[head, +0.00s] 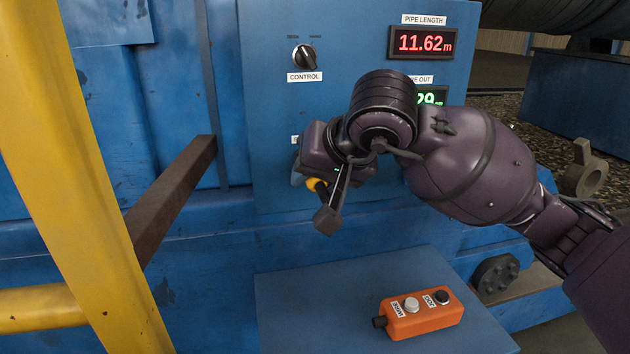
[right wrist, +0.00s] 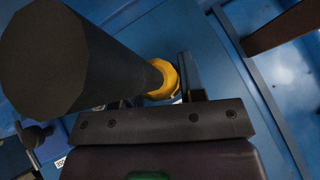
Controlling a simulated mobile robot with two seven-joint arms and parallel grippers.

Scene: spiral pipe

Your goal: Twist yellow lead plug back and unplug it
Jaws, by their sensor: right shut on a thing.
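The yellow plug (head: 317,186) is at the lower left of the blue control panel, mostly hidden behind my right gripper (head: 326,190). In the right wrist view the plug (right wrist: 164,78) shows as a yellow ring between the fingers of my gripper (right wrist: 158,94). A thick dark cylinder (right wrist: 75,55) runs from the yellow ring toward the camera. My right gripper is shut on the plug. The socket is hidden, so I cannot tell how the plug sits in it. My left gripper is not in view.
The panel has a control knob (head: 304,57) and a red pipe length display (head: 422,42). A green display (head: 432,96) is partly covered by my arm. An orange button box (head: 421,315) lies on the blue shelf (head: 300,310) below. A yellow post (head: 95,150) and brown bar (head: 172,196) stand at left.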

